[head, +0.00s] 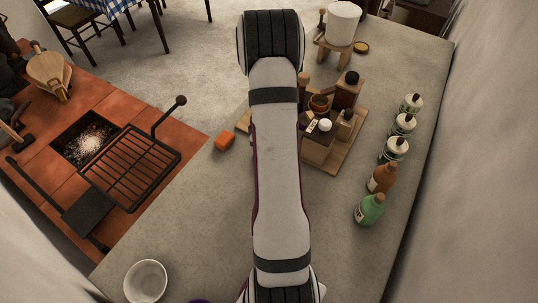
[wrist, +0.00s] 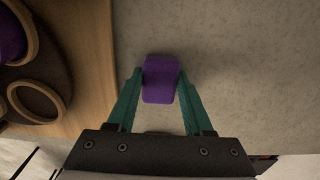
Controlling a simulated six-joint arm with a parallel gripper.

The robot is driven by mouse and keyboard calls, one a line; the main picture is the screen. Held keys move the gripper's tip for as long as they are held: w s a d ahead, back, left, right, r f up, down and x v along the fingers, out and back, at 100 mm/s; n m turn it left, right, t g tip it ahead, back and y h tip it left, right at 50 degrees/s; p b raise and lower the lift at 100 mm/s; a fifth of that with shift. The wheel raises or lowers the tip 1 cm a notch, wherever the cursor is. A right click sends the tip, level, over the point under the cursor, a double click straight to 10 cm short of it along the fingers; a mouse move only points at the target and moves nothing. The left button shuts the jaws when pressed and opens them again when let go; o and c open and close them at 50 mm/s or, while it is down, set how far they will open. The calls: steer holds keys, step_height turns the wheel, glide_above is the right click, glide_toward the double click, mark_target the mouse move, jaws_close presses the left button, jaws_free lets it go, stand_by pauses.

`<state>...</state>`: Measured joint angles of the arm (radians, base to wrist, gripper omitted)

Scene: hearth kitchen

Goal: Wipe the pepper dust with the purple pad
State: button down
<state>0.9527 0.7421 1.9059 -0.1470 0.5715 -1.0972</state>
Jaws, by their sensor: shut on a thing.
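In the wrist view, my gripper (wrist: 161,82) has its teal fingers shut on the purple pad (wrist: 160,90), one finger on each side. The pad is a small block with rounded edges, held over the grey speckled counter (wrist: 235,70). I cannot tell whether it touches the counter. A dark shadow lies beside it. In the head view, my arm covers the gripper and the pad. I cannot make out any pepper dust in either view.
A wooden board (head: 345,150) with jars and boxes stands right of my arm. Several bottles (head: 370,210) line the right side. A white bowl (head: 145,281) stands front left.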

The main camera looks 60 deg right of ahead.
mark_target(243, 150)
steer(key=shift+w, duration=3.9)
steer(key=shift+s, duration=4.95)
steer(key=shift+r, duration=4.05)
steer(key=shift+w, duration=0.1)
steer(key=w+a+r, duration=1.1)
steer(key=w+a, duration=0.2)
steer(key=a, duration=0.1)
steer(key=a+r, duration=0.4)
steer(key=a, duration=0.4)
steer(key=w+a+r, duration=0.1)
steer(key=a+r, duration=0.4)
steer(key=a, duration=0.4)
steer(key=shift+a+r, duration=0.2)
steer(key=shift+d, duration=0.15)
